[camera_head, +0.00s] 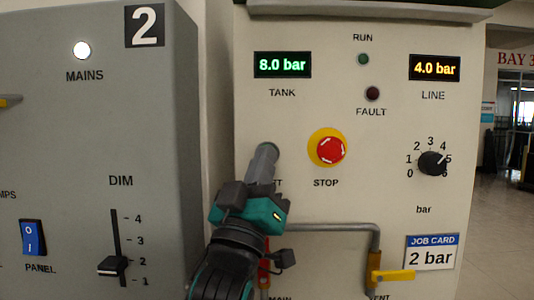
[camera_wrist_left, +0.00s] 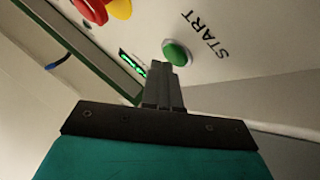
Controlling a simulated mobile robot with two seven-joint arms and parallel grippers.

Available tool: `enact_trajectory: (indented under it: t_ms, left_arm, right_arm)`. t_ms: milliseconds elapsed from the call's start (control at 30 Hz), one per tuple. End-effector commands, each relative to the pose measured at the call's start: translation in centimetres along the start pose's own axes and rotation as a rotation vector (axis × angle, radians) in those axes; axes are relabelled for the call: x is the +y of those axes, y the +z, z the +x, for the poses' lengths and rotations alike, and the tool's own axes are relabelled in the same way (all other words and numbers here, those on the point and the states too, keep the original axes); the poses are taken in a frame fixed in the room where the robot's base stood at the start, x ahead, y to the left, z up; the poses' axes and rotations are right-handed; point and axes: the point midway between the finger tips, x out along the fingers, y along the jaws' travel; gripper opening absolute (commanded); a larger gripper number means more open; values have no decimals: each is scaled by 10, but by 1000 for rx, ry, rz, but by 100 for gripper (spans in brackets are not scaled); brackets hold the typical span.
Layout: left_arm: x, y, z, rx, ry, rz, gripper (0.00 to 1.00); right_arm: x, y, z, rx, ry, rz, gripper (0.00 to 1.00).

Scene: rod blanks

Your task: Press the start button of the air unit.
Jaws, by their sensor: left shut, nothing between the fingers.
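The air unit (camera_head: 398,112) is a pale panel in the head view. Its green start button (camera_wrist_left: 178,52) shows beside the word START in the left wrist view. In the head view the button is mostly hidden behind my left gripper (camera_head: 267,150). The left gripper is shut and empty, its fingertips (camera_wrist_left: 160,68) right in front of the button. I cannot tell whether they touch it. The green RUN lamp (camera_head: 363,59) looks dim and the FAULT lamp (camera_head: 372,93) is dark red. My right gripper is out of view.
The red STOP button (camera_head: 331,150) on its yellow base is close right of my gripper. A pressure knob (camera_head: 432,163), a job card (camera_head: 432,252) reading 2 bar, and a pipe with a yellow valve handle (camera_head: 392,275) are further right and below. A grey cabinet (camera_head: 150,120) stands left.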

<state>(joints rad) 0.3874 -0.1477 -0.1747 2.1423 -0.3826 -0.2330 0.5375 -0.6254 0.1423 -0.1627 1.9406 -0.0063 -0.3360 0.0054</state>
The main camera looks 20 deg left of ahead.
Motion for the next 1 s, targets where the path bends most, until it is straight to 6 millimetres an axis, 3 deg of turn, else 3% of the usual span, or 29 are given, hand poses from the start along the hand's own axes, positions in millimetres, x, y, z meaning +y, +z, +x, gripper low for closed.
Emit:
enact_trajectory:
  t_ms: [1000]
  left_arm:
    - [-4, 4, 6, -1, -1, 1, 0]
  right_arm:
    - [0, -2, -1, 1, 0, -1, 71]
